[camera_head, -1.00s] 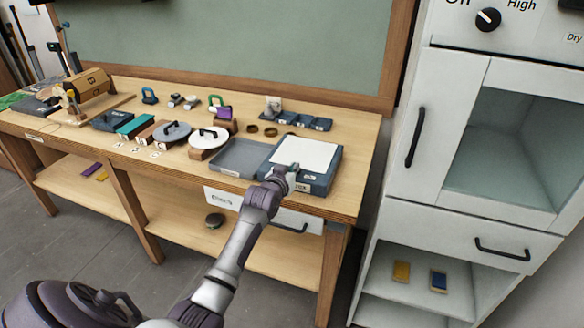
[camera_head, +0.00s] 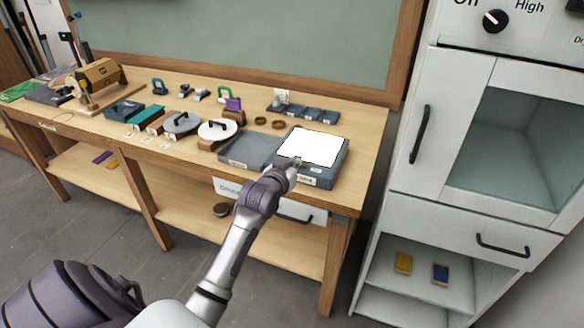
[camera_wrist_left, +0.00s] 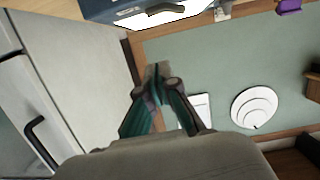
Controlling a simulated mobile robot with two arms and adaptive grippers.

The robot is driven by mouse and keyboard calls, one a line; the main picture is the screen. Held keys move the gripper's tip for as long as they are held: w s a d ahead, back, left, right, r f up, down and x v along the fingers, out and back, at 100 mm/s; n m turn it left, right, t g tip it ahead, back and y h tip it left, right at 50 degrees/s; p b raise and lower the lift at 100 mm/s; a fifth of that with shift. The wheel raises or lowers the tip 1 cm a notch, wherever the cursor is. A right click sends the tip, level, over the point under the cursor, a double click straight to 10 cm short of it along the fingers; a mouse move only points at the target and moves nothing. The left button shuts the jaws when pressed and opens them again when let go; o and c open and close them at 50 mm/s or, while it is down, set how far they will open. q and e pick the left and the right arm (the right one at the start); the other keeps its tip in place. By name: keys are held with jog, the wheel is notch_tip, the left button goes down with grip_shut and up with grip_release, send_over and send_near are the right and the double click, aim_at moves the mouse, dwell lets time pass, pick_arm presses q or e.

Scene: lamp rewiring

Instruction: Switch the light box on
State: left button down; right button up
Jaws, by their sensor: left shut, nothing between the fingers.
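The light box (camera_head: 311,146) is a dark blue-grey box on the right end of the workbench, with a pure white, glowing panel on top. My left gripper (camera_head: 292,165) is at the box's front left edge, shut and empty. Its tip partly covers the front side there, so any switch is hidden and I cannot tell whether it touches the box. In the left wrist view the shut fingers (camera_wrist_left: 158,72) show in the middle, and a dark blue box edge with a bright white strip (camera_wrist_left: 150,17) is at the top. My right gripper is out of view.
A grey tray (camera_head: 246,149) sits just left of the light box. Lidded round pieces, including a white disc (camera_head: 217,129), stand further left. Small blue bins (camera_head: 312,115) are behind. A white cabinet (camera_head: 455,150) stands right of the bench, across a gap.

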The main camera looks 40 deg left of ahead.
pick_arm(q)
jog(key=v, duration=0.2)
jog(key=shift+s+d+r, duration=0.15)
jog(key=shift+s+d, duration=0.1)
jog(key=shift+s, duration=0.05)
dwell(0.3)
